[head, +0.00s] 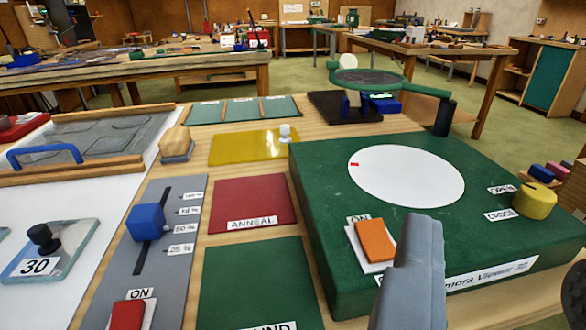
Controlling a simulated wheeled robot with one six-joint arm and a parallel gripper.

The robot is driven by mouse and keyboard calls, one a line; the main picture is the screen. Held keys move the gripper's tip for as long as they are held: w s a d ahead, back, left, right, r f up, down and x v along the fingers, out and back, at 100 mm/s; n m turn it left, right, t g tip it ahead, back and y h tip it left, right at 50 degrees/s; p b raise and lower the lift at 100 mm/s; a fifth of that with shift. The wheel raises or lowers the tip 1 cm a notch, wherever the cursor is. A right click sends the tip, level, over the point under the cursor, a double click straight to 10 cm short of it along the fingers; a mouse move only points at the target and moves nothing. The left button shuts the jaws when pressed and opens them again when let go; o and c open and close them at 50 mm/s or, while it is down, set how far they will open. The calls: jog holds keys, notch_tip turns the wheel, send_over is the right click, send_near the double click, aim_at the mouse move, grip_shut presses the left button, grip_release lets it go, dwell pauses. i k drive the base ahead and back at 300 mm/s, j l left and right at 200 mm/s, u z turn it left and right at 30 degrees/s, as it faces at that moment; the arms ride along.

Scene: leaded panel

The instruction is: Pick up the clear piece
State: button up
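A clear, pale glass piece (72,238) with a black knob and a "30" label lies on the white surface at the left. A larger clear pane (110,135) with faint outlines lies behind it, between wooden strips. I cannot tell which of them is the clear piece. A grey part of my gripper (408,275) shows at the bottom right of centre, in front of the green block and well to the right of both. Its fingertips are not clearly shown, and I see nothing held.
A green block (320,200) with a white disc, orange switch and yellow knob fills the right. A grey slider panel (180,270) with a blue knob, a red ANNEAL pad (250,195) and a yellow plate (240,150) lie between. A blue handle (45,153) stands by the pane.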

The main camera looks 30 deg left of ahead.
aim_at(52, 249)
jog(key=u, duration=1.65)
jog(key=k+j, duration=0.05)
jog(key=k, duration=0.05)
